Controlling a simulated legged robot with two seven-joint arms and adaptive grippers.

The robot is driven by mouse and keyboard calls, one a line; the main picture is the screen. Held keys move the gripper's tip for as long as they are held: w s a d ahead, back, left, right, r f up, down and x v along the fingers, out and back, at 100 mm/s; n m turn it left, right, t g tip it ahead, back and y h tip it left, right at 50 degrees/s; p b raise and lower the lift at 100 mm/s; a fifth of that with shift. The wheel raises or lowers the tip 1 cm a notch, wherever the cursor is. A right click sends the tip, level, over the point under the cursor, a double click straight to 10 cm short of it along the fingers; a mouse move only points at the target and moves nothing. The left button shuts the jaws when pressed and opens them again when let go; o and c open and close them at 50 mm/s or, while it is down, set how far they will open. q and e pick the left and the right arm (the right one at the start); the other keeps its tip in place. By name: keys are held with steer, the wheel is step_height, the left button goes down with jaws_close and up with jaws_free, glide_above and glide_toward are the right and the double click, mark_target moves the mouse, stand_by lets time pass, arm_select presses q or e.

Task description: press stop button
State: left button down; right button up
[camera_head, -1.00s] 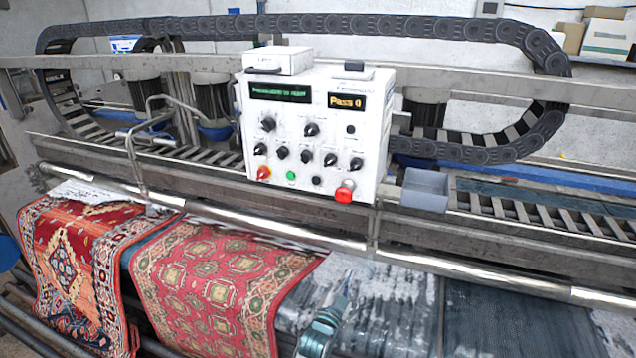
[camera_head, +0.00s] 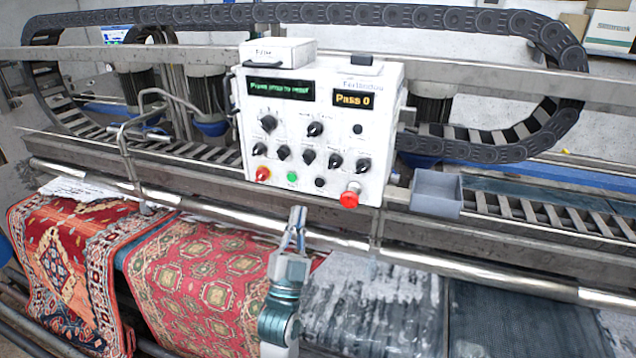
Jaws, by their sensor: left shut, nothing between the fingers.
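The white control box (camera_head: 315,135) stands at the machine's rail, with two lit displays, several black knobs and a row of buttons. A large red mushroom button (camera_head: 350,198) sits at its lower right. A green button (camera_head: 292,177) and a small black button (camera_head: 319,182) are in the bottom row, with a red knob (camera_head: 263,174) at the left end. I cannot read which one is marked stop. My left gripper (camera_head: 297,215) is shut and empty, pointing up below the panel, left of and lower than the red mushroom button. My right gripper is not in view.
A round metal rail (camera_head: 460,262) runs across in front of the box. A grey open tray (camera_head: 437,193) sits to its right. Patterned red rugs (camera_head: 195,285) hang at the left. A black cable chain (camera_head: 300,13) loops behind and above the box.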

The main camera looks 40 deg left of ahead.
mark_target(319, 182)
arm_select(q)
steer(key=shift+w+d, duration=0.1)
steer(key=shift+d, duration=0.1)
steer(key=w+a, duration=0.2)
steer(key=w, duration=0.6)
steer(key=shift+a+b, duration=0.4)
steer(key=shift+b, duration=0.05)
steer(key=shift+w, duration=0.15)
stand_by(1.0)
steer(key=shift+w+a+r, duration=0.1)
steer(key=shift+w+r, duration=0.05)
steer(key=shift+w, duration=0.15)
